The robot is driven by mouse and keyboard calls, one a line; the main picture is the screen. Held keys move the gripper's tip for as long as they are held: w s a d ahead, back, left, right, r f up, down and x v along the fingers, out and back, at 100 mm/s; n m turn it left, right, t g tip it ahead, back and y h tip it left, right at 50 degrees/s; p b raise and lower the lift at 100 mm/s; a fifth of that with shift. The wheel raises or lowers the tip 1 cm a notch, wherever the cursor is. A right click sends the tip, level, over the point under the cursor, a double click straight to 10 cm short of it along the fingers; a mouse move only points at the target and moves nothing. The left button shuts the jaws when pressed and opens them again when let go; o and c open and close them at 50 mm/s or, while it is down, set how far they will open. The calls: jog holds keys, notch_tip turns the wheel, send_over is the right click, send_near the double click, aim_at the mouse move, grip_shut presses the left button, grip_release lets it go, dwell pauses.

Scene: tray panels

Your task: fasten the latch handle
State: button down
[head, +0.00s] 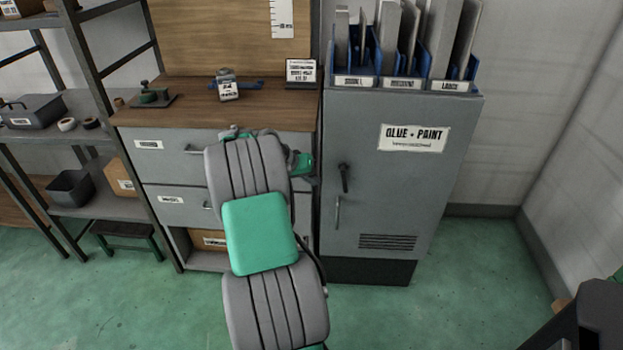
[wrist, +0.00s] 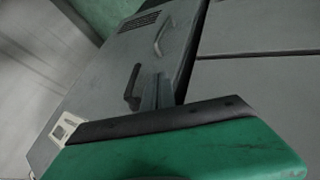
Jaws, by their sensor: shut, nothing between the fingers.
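The black latch handle (head: 345,178) is on the left part of the grey cabinet door (head: 385,185), with its lever pointing roughly down in the head view. The latch handle also shows in the wrist view (wrist: 131,88), just left of the fingers. My gripper (wrist: 158,78) is shut and empty, its fingers pointing towards the door. In the wrist view the fingers appear beside the latch handle; I cannot tell whether they touch it. In the head view my arm mostly hides my gripper, left of the latch handle.
A pale pull handle (head: 337,212) is below the latch handle. A drawer unit with a wooden worktop (head: 190,100) stands left of the cabinet, behind my arm. Panels stand in blue racks (head: 369,75) on the cabinet.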

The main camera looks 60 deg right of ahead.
aim_at(344, 170)
jog(key=s+d+f, duration=0.2)
jog(key=s+d, duration=0.1)
jog(key=s+d+f, duration=0.1)
jog(key=shift+s+d+b, duration=0.3)
jog(key=shift+s+b, duration=0.05)
jog(key=shift+s, duration=0.05)
